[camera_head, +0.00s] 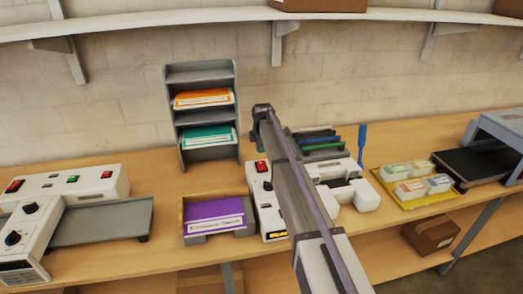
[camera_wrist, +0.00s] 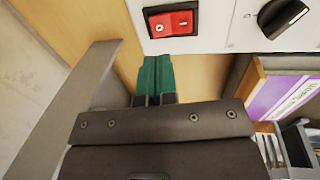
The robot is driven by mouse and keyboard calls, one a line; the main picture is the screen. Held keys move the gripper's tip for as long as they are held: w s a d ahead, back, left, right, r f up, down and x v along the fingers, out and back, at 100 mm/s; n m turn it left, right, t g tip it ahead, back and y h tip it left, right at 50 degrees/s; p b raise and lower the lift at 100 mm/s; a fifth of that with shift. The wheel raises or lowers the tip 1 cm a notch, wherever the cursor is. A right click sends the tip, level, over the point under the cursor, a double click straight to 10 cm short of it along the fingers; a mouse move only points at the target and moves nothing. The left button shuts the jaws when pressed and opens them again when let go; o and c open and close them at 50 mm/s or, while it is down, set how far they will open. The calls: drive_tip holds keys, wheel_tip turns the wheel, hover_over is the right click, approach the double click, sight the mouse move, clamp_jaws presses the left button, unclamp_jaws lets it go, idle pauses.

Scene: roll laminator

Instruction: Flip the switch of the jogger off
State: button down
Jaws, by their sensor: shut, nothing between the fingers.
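A red rocker switch (camera_wrist: 171,22) in a black frame sits on a white machine face at the top of the wrist view, with a black knob (camera_wrist: 283,15) to its right. My gripper (camera_wrist: 155,60) is shut and empty, its green fingers together just below the switch in the picture; I cannot tell whether they touch it. In the head view, a white machine (camera_head: 264,208) at mid-bench has a red switch (camera_head: 261,166) and a dark knob.
A tray (camera_head: 218,238) with purple sheets stands left of the machine. A grey shelf rack (camera_head: 205,75) with orange and green sheets stands behind. A laminator (camera_head: 80,215) is at the left, a yellow tray (camera_head: 418,205) at the right. The wall is close behind.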

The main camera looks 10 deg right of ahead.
sight(260, 163)
drive_tip(key=f+b, duration=0.1)
drive_tip(key=f, duration=0.1)
drive_tip(key=f+b, duration=0.2)
drive_tip(key=w+f+b, duration=0.1)
drive_tip(key=f+b, duration=0.1)
drive_tip(key=shift+f, duration=0.3)
